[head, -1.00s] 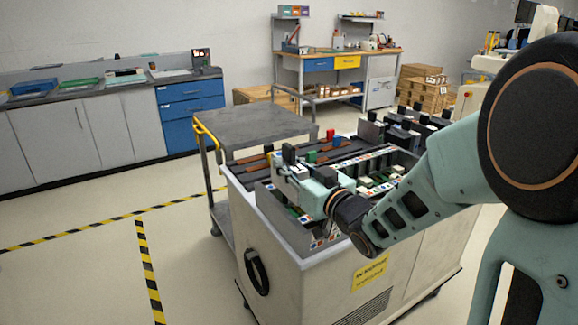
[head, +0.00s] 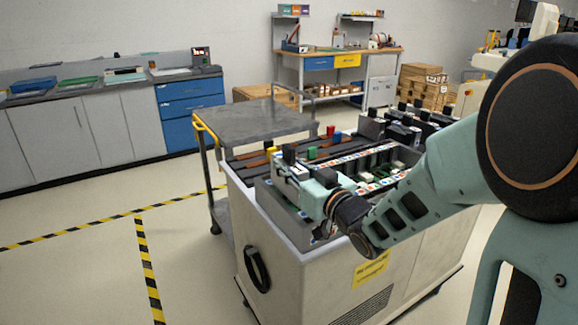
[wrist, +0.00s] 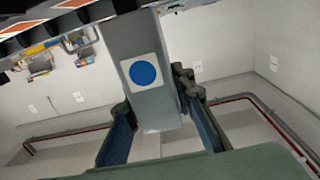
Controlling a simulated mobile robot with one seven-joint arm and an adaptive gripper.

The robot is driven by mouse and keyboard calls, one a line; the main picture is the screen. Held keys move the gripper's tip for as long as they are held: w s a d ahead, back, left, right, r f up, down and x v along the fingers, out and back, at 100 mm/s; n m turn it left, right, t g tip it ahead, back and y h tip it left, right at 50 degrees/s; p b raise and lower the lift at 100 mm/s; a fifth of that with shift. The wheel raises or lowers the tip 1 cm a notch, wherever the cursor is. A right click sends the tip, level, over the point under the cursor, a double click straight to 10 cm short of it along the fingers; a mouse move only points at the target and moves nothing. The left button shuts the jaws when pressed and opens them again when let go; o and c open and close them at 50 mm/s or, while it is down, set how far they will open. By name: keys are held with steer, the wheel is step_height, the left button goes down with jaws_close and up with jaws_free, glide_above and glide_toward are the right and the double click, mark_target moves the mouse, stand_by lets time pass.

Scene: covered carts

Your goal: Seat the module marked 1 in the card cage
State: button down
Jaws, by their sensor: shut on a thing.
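My gripper (head: 298,186) is over the near left part of the light grey cart top, at the left end of the card cage. In the wrist view my gripper (wrist: 153,98) is shut on a grey module (wrist: 150,110) with a blue disc on a white label. No number is readable on it. A dark handle (head: 289,153) stands up at my gripper in the head view. The card cage (head: 350,158) has pale strips with coloured squares. The arm hides part of it, and I cannot tell whether the held module touches it.
Red (head: 330,131), green (head: 311,153) and yellow (head: 271,152) blocks stand on the cart's far side. Several dark modules (head: 400,130) stand at the right. A grey trolley (head: 245,125) adjoins the cart behind. Floor at the left is clear.

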mark_target(289, 187)
steer(key=shift+f+b, duration=2.5)
steer(key=shift+f, duration=0.25)
steer(key=c, duration=1.6)
jaws_free()
steer(key=shift+f, duration=0.15)
steer(key=v, duration=0.7)
steer(key=shift+s+d, duration=0.15)
steer(key=shift+s, duration=0.1)
steer(key=shift+r, duration=0.2)
